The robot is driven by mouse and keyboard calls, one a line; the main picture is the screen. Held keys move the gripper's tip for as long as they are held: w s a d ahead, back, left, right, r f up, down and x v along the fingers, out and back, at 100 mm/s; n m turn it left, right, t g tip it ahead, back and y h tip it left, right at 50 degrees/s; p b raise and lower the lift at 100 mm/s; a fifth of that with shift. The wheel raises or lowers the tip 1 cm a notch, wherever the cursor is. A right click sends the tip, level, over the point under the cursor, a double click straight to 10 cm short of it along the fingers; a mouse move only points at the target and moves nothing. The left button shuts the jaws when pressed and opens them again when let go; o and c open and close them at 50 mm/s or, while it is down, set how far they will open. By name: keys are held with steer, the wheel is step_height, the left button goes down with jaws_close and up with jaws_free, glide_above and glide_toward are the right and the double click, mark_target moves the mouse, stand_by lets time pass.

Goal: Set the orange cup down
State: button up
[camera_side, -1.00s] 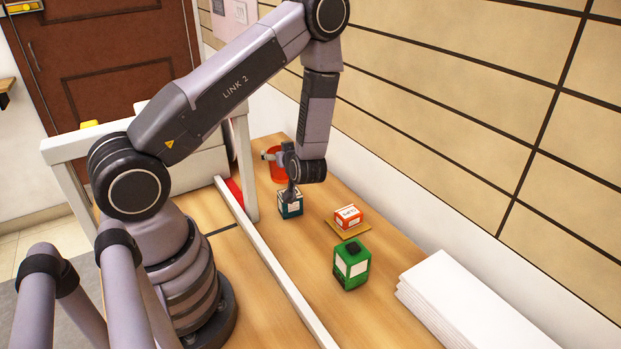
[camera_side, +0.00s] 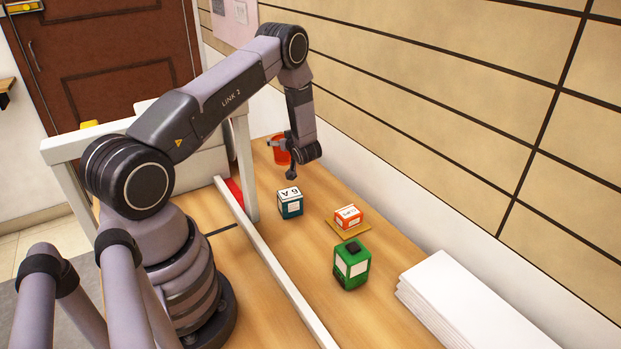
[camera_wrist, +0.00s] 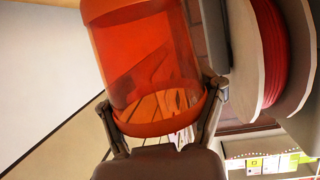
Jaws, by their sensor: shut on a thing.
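The orange cup (camera_side: 281,150) is at the far end of the table in the side view, partly hidden by my arm. In the wrist view the cup (camera_wrist: 145,55) is translucent and fills the upper middle. My gripper (camera_wrist: 163,100) is shut on the cup, one finger on each side near its rim. In the side view my gripper (camera_side: 277,143) is small and partly covers the cup. I cannot tell whether the cup touches the table.
A teal box (camera_side: 290,203) stands nearest the cup. White sheets (camera_side: 455,300) lie front right. A white frame (camera_side: 265,255) runs along the left. A red spool (camera_wrist: 275,50) shows at right.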

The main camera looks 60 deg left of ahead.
steer(key=shift+w+a+f, duration=0.2)
steer(key=shift+f, duration=0.1)
steer(key=shift+w+a+f, duration=0.1)
steer(key=shift+w+f, duration=0.05)
steer(key=shift+f, duration=1.6)
steer(key=shift+f, duration=0.15)
steer(key=o, duration=1.2)
